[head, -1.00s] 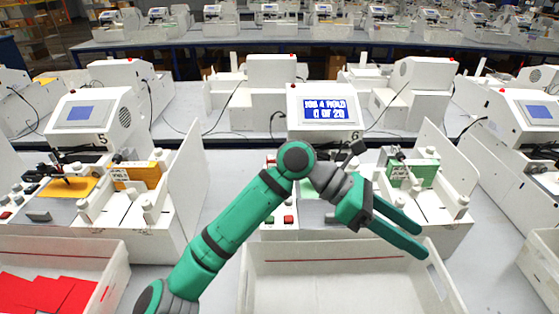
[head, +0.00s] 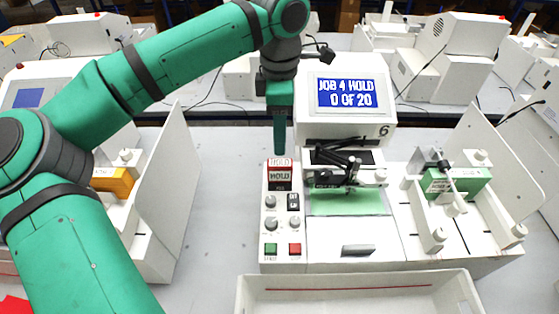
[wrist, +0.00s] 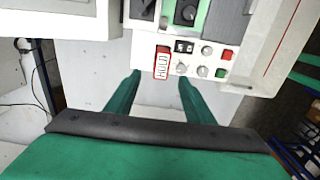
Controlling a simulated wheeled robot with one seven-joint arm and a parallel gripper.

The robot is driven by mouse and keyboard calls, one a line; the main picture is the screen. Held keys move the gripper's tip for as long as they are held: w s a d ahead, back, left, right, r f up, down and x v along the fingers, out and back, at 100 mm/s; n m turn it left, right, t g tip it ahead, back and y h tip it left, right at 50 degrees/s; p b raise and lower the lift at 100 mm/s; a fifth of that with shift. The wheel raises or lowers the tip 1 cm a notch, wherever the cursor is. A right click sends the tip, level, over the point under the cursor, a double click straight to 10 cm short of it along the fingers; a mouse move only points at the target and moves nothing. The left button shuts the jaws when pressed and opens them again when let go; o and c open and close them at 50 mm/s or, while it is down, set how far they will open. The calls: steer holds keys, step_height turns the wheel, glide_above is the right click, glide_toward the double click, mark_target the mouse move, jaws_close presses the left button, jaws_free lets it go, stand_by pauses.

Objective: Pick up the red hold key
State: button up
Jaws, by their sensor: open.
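The red hold key (head: 280,174), a small red block with a white HOLD label, sits at the top of the white control panel on plotter 6. The wrist view shows the key (wrist: 162,62) upright in the panel, just beyond and between my fingertips. My gripper (head: 280,150) points down just above the key, its two fingers lined up one behind the other in the head view. In the wrist view my gripper (wrist: 159,76) is open, one finger on either side of the key's line, with nothing between them. Whether a fingertip touches the key cannot be told.
Below the key are knobs, a black switch (head: 293,201), a green button (head: 271,249) and a red button (head: 294,249). The screen (head: 347,93) reads JOB 4 HOLD. A pen carriage (head: 345,162) stands close right. A white tray (head: 360,281) lies in front.

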mark_target(280, 163)
step_height(280, 163, down, 10)
steer(key=shift+s+f, duration=0.15)
steer(key=shift+f, duration=0.1)
stand_by(0.4)
steer(key=shift+c, duration=0.2)
steer(key=c, duration=1.1)
